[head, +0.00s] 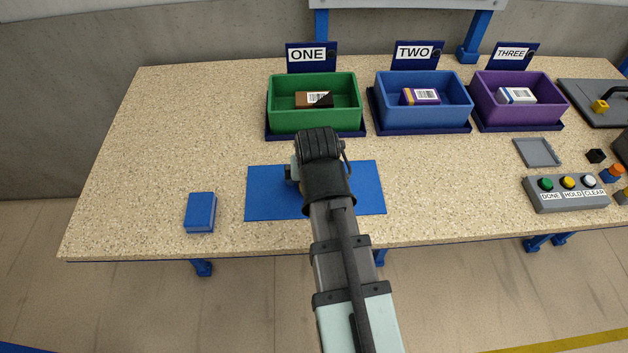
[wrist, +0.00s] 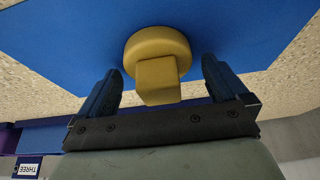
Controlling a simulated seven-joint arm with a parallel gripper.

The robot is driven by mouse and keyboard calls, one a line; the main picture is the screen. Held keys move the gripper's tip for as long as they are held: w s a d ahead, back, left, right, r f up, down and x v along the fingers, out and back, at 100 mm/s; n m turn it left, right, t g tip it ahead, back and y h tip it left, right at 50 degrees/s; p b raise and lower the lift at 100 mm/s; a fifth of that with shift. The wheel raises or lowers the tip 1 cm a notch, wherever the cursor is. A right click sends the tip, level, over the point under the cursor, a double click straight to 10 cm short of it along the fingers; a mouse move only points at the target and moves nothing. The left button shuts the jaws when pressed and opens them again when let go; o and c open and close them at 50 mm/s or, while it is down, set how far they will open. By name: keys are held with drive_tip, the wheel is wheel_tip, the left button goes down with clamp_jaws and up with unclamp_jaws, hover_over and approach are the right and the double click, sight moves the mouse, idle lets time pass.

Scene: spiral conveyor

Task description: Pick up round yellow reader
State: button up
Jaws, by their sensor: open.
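The round yellow reader (wrist: 158,45) lies on the blue mat (wrist: 60,35) in the wrist view. It has a round head and a blocky yellow handle pointing toward my gripper. My gripper (wrist: 161,70) is open, with one blue finger on each side of the handle and a visible gap on both sides. The handle's near end lies between the fingers. In the head view my arm covers the reader; the blue mat (head: 265,195) shows on either side of the arm.
Green (head: 284,120), blue (head: 395,117) and purple (head: 492,115) bins stand at the back, each holding a box. A blue box (head: 200,212) lies left of the mat. A button panel (head: 567,202) and a grey tray (head: 537,153) are at the right.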

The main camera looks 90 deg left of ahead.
drive_tip(key=c, duration=1.2)
drive_tip(key=shift+r, duration=5)
drive_tip(key=shift+c, duration=0.2)
